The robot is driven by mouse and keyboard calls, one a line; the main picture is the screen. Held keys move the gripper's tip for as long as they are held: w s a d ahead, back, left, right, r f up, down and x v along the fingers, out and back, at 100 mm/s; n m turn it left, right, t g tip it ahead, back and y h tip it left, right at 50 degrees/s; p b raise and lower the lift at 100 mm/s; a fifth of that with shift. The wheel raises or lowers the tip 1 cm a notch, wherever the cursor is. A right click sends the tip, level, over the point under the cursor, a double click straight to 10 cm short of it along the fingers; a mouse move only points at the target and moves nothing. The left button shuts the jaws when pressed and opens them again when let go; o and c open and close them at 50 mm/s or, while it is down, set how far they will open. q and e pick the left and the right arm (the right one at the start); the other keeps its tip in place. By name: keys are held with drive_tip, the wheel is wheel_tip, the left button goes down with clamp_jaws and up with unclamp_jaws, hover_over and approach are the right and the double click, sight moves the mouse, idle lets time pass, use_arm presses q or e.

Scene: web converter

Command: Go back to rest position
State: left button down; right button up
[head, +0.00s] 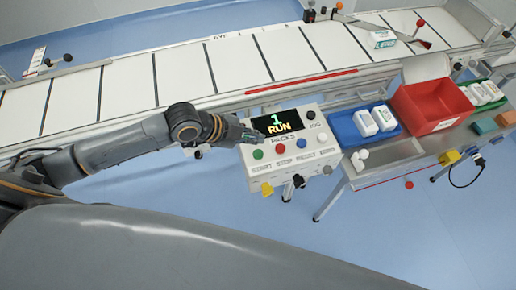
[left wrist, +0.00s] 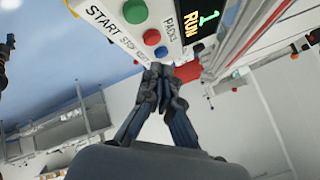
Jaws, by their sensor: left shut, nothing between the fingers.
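My left gripper (head: 250,135) is shut and empty. In the head view it is beside the upper left of the white control box (head: 262,170). The box's display (head: 283,122) reads "1 RUN" above the word PACKS. Green (head: 257,154), red (head: 281,149) and blue (head: 302,143) buttons sit on its face. In the left wrist view the shut fingers (left wrist: 158,75) point at the box, close to its blue button (left wrist: 152,37). I cannot tell whether they touch it. My right gripper is not in view.
A white conveyor (head: 180,75) runs behind the box, with a white-and-green pack (head: 382,39) on it. To the right, a steel table (head: 372,174) holds a blue tray (head: 346,133) with white packs and a red bin (head: 432,105). Blue floor (head: 200,185) is open in front.

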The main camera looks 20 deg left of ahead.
use_arm(q)
drive_tip(key=shift+f, duration=0.1)
idle(0.7)
drive_tip(key=s+d+n, duration=0.1)
drive_tip(key=s+d, duration=0.1)
drive_tip(key=s+d+f+n, duration=0.1)
drive_tip(key=s+d+n, duration=0.1)
drive_tip(key=shift+s, duration=0.25)
drive_tip(key=s+a+f+n+g+y, duration=0.3)
drive_tip(key=s+a+n+y, duration=0.4)
drive_tip(key=s+a+n, duration=0.6)
drive_tip(key=s+d+f, duration=0.1)
drive_tip(key=s+f, duration=0.1)
drive_tip(key=f, duration=1.1)
drive_tip(key=s+d+f, duration=0.1)
drive_tip(key=f, duration=1.3)
drive_tip(key=s+a+f+g, duration=0.2)
drive_tip(key=s+f, duration=1.3)
drive_tip(key=s, duration=0.1)
drive_tip(key=shift+s+a+f+n+b, duration=0.2)
drive_tip(key=shift+a+f+n+b, duration=0.1)
drive_tip(key=shift+b, duration=0.05)
